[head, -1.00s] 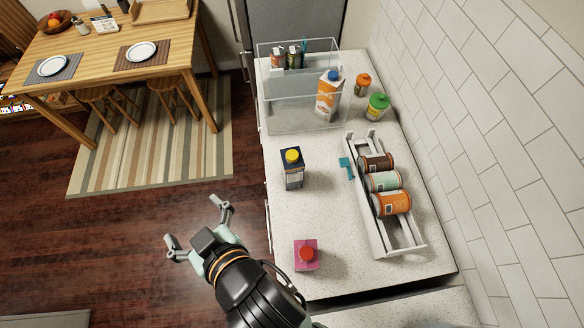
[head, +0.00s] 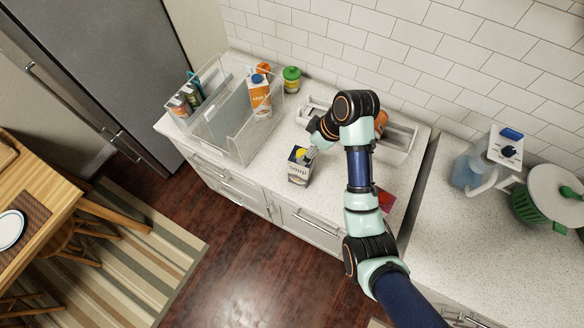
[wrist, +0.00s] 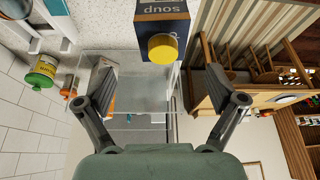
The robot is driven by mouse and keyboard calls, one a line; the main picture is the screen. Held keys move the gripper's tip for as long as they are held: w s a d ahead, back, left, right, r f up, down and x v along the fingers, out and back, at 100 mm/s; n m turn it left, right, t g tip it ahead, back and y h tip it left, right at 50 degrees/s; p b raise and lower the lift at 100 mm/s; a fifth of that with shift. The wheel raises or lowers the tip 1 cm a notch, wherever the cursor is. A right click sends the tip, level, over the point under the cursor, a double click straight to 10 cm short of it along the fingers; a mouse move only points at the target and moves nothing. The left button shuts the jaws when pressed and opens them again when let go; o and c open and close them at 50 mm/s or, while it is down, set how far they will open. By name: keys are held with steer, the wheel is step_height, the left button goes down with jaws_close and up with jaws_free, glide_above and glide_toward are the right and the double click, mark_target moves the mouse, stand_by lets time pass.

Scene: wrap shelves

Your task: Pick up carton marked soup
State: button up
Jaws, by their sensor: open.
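The soup carton (head: 299,174) is dark on top and white below, with a yellow cap. It stands upright near the counter's front edge in the head view. In the wrist view the carton (wrist: 152,20) shows upside down at the top, its yellow cap (wrist: 162,48) facing me. My gripper (wrist: 160,82) is open and empty, with its two fingers spread wide either side of the cap's line. In the head view my gripper (head: 314,147) is close by the carton's upper right; my arm partly hides it. I cannot tell whether they touch.
A clear bin (head: 215,138) holding small items and an orange-and-white carton (head: 260,97) stand to the left. A green-lidded jar (head: 291,79) is behind. A white rack (head: 398,148) with cans and a red-pink carton (head: 385,200) are right, partly behind my arm.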

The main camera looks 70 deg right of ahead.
mark_target(302, 154)
steer(key=shift+d+f, duration=0.15)
steer(key=shift+f, duration=0.05)
steer(key=shift+x, duration=1.2)
steer(key=x, duration=0.5)
steer(key=shift+a+f, duration=0.1)
steer(key=shift+a, duration=0.25)
jaws_close()
